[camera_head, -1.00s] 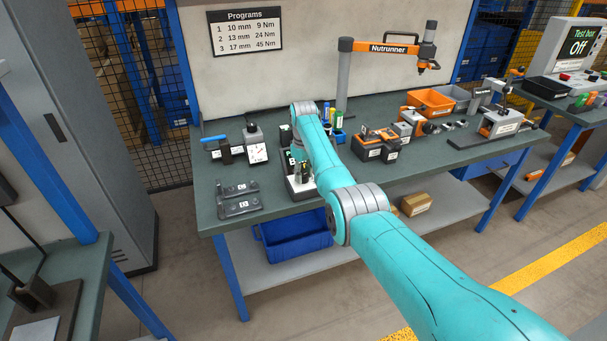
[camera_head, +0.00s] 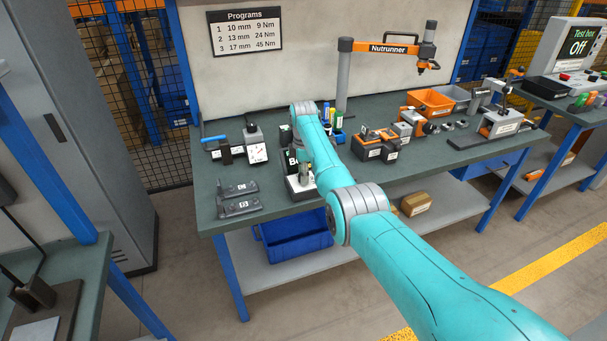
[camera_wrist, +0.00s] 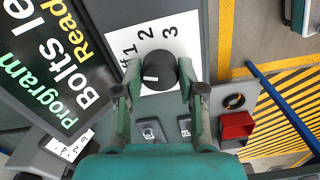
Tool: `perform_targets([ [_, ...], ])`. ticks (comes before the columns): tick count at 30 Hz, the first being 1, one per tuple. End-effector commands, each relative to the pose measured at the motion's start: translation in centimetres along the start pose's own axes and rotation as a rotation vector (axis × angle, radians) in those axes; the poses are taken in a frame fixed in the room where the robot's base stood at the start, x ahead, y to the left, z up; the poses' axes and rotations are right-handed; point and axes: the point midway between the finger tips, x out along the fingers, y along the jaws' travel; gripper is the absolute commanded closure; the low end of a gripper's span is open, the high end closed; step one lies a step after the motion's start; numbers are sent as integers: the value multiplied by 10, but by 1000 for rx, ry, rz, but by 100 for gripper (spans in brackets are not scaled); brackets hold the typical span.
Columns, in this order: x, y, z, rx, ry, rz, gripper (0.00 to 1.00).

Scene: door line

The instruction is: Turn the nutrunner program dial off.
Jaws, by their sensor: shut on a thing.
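The program dial (camera_wrist: 160,72) is a round dark knob on a white plate in the wrist view. Its white mark points left, towards a label partly hidden by a finger; the labels 1, 2 and 3 run around its upper side. My gripper (camera_wrist: 159,88) is shut on the dial, one finger at each side. Beside it is a dark display (camera_wrist: 58,62), partly cut off, reading Program, Bolts and Ready in part. In the head view my teal arm hides the dial and most of the gripper. The orange Nutrunner (camera_head: 388,48) hangs from a post at the back of the bench.
A red block (camera_wrist: 236,126) and a black ring lie near the dial in the wrist view. A Programs sign (camera_head: 244,32) hangs behind.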

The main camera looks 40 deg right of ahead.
Motion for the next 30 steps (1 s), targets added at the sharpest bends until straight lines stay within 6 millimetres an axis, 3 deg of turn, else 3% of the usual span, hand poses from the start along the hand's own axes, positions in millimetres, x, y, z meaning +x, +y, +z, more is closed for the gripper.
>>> perform_targets([
  [13, -1, 1, -1, -298, 1, 3, 96],
  [30, -1, 0, -1, -379, 1, 2, 96],
])
